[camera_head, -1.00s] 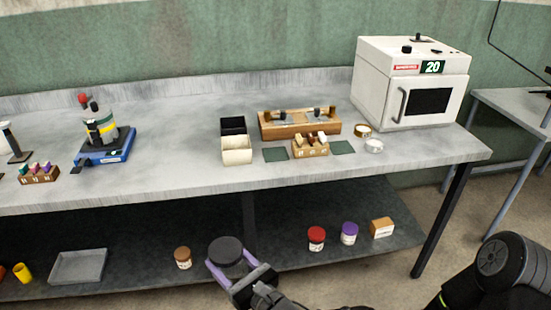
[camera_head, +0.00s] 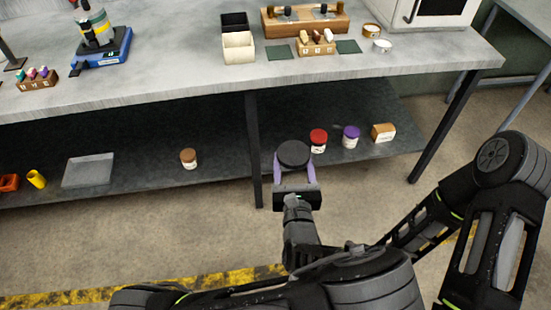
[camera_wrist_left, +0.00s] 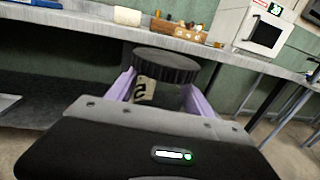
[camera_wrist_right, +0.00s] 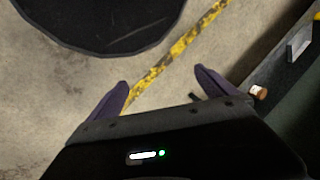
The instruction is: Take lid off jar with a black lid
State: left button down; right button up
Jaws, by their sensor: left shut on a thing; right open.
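The jar with a black lid (camera_head: 294,153) is in my left gripper (camera_head: 295,166), in front of the lower shelf in the head view. The left wrist view shows its ribbed black lid (camera_wrist_left: 166,65) on top and a pale label (camera_wrist_left: 146,91) below it. The jar body is mostly in shadow. My left gripper's purple fingers (camera_wrist_left: 160,85) are shut on it, one on each side. The jar looks upright with the lid on it. My right gripper (camera_wrist_right: 158,86) is open and empty above the floor in the right wrist view; the head view does not show its fingers.

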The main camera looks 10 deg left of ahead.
jog(key=shift+c, duration=0.5)
jog(key=w+r+m+h, duration=0.1)
jog(key=w+r+m, duration=0.75)
jog(key=w, duration=0.45)
jog(key=w+r+m, duration=0.7)
jog(key=w+r, duration=0.2)
jog(key=w, duration=0.4)
notch_tip(320, 180, up, 20)
jog(key=m+h, duration=0.3)
jog(key=m, duration=0.3)
send_over(294, 152)
jog(key=shift+r+g, duration=0.2)
jog(key=shift+g, duration=0.2)
jog(key=shift+f, duration=4.05)
